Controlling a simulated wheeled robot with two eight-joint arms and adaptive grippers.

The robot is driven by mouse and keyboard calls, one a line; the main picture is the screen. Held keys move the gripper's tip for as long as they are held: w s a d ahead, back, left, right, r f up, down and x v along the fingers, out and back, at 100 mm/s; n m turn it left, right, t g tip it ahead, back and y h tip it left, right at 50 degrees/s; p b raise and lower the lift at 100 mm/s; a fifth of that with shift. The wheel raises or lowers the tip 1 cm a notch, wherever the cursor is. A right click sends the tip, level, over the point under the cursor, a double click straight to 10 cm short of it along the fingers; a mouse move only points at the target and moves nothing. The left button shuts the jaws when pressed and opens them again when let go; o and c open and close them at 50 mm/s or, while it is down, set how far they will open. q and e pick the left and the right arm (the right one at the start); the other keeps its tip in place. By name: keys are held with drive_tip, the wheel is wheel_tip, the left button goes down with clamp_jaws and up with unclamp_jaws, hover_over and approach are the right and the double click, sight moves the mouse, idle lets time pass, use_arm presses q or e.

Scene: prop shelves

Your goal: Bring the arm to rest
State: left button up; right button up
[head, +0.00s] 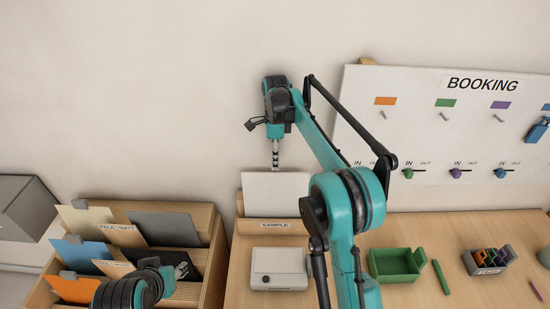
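My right arm reaches up through the middle of the head view and bends over near the wall. Its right gripper (264,126) is at the far end, in front of the wall and above the white panel (275,188) behind the box labelled SAMPLE.
A wooden folder box (217,250) stands at left. On the wooden table (400,290) are a white box (279,268), a green open box (394,265) and a small grey holder (488,270). A BOOKING board (430,135) with tags and knobs stands at right.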

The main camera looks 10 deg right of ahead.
drive_tip(key=s+d+f+n+t+b, duration=0.1)
drive_tip(key=s+n+t+b, duration=0.1)
drive_tip(key=s+n+b, duration=0.45)
drive_tip(key=s+d+f+n+t+b, duration=0.2)
drive_tip(key=s+n+b, duration=0.1)
drive_tip(key=s, duration=0.6)
drive_tip(key=s+d+f+n+t+b, duration=0.1)
drive_tip(key=s+f+n+t+b, duration=0.3)
drive_tip(key=s+f+n+b, duration=0.5)
drive_tip(key=s+f+n, duration=0.1)
drive_tip(key=s+f, duration=0.6)
drive_tip(key=s, duration=0.1)
drive_tip(key=shift+f+n, duration=0.25)
drive_tip(key=shift+n, duration=0.1)
